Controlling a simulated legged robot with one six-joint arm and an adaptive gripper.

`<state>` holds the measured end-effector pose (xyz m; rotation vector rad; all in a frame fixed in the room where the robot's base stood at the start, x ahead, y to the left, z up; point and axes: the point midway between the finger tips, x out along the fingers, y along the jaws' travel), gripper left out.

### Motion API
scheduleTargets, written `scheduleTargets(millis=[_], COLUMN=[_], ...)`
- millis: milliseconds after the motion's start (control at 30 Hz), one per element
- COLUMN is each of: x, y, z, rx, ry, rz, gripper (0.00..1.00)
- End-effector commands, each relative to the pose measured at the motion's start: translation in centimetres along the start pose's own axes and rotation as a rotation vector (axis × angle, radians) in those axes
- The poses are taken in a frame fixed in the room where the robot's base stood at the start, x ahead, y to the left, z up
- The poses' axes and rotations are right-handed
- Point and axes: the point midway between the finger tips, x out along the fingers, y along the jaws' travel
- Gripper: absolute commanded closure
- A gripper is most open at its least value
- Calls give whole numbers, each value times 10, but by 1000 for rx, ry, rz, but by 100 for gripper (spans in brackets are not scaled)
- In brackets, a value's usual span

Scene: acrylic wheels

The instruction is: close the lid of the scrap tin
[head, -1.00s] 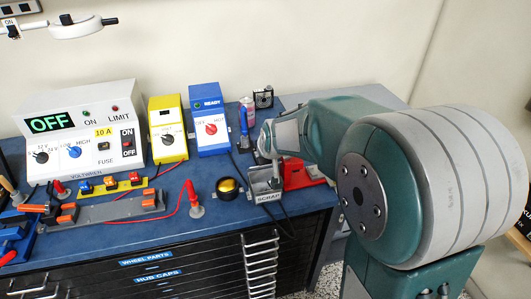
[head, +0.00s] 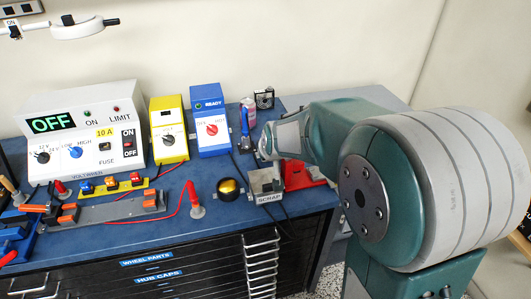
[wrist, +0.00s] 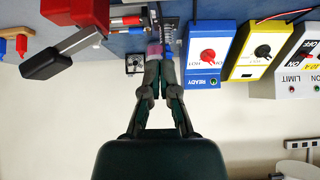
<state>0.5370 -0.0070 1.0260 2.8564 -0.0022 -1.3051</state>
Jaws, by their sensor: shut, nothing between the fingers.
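The scrap tin (head: 266,188) is a small grey box with a SCRAP label on its front, near the right front of the blue bench. Its top side shows grey and dark, and I cannot make out how its lid stands. My gripper (wrist: 160,58) is shut and empty in the wrist view, its two fingers meeting at the tips. In the head view its end (head: 264,148) is just above and behind the tin, apart from it as far as I can see. The tin is not clearly visible in the wrist view.
A red object (head: 300,175) stands right beside the tin. A black-and-yellow round button (head: 229,188) is to its left. A blue station (head: 210,118), a blue-handled tool (head: 245,130) and a pink bottle (head: 248,108) stand behind. A red lead (head: 168,212) crosses the bench.

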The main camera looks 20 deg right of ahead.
Motion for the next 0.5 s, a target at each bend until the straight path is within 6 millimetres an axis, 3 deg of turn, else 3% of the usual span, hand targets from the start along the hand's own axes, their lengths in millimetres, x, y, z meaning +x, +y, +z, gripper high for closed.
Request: scheduleTargets(millis=[167, 467, 500], x=[-2, -28, -29], y=[0, 2, 2], z=[-3, -31, -22], rx=[0, 0, 0], ry=[1, 2, -3], rz=[0, 0, 0], gripper=[100, 100, 100])
